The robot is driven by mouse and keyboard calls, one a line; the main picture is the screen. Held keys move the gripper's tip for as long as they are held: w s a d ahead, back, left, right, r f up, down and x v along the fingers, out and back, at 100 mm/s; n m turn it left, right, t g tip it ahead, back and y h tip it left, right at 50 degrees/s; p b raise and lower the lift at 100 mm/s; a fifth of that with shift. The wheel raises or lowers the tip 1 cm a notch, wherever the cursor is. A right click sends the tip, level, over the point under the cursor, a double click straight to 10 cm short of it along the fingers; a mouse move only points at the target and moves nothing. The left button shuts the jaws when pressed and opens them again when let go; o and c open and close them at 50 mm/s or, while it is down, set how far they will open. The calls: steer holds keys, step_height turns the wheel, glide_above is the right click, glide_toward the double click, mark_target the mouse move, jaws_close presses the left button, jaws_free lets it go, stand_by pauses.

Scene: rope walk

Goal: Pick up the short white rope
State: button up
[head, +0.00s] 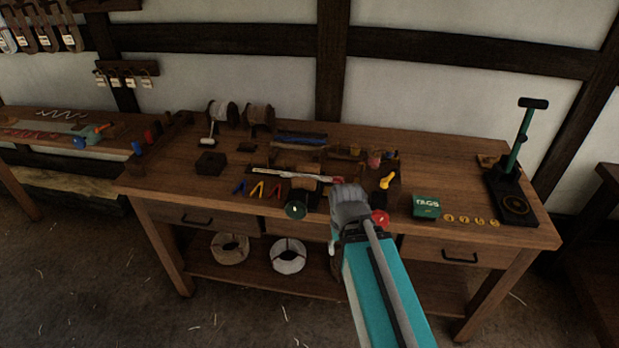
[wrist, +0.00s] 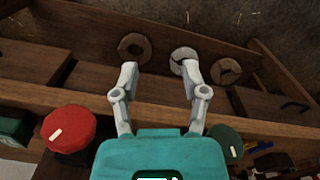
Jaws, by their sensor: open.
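A thin white length (head: 283,174) lies across the bench top, left of my arm, in the head view; it looks like a short rope, but it is too small to be sure. A white zigzag piece (head: 62,114) lies on the left table. My gripper (wrist: 158,68) is open, with nothing between its fingers. In the head view it is over the bench's front part, right of the thin white length. The wrist view shows the lower shelf with a pale coil (wrist: 183,55) beyond the fingers, and no short rope on the bench top.
The workbench (head: 450,180) holds spools (head: 222,112) at the back, colored clips (head: 257,190), a green box (head: 426,206) and a green-handled press (head: 515,150). A red round knob-like thing (wrist: 68,128) is close to my gripper. Coils (head: 288,256) lie on the lower shelf.

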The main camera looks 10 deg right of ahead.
steer(key=shift+o, duration=0.9)
steer(key=w+r+n+p, duration=0.4)
steer(key=w+r+p, duration=0.1)
steer(key=w, duration=0.4)
steer(key=w+r+n+p, duration=0.5)
steer(key=w, duration=0.5)
steer(key=w+r+n+t+p, duration=0.1)
steer(key=w+r+n+p, duration=0.4)
steer(key=w, duration=0.4)
steer(key=shift+w+a+r, duration=0.15)
steer(key=shift+w+a, duration=0.15)
steer(key=shift+a, duration=0.05)
steer(key=b, duration=0.8)
glide_above(321, 177)
step_height(321, 177, down, 9)
steer(key=shift+r, duration=0.2)
steer(key=shift+f+b, duration=0.1)
steer(key=shift+b, duration=0.2)
steer(key=shift+w+d+f+b, duration=0.1)
steer(key=shift+d+f+b, duration=0.05)
steer(key=shift+f+b, duration=1.1)
steer(key=shift+d+f+b, duration=0.1)
steer(key=shift+f+b, duration=1.15)
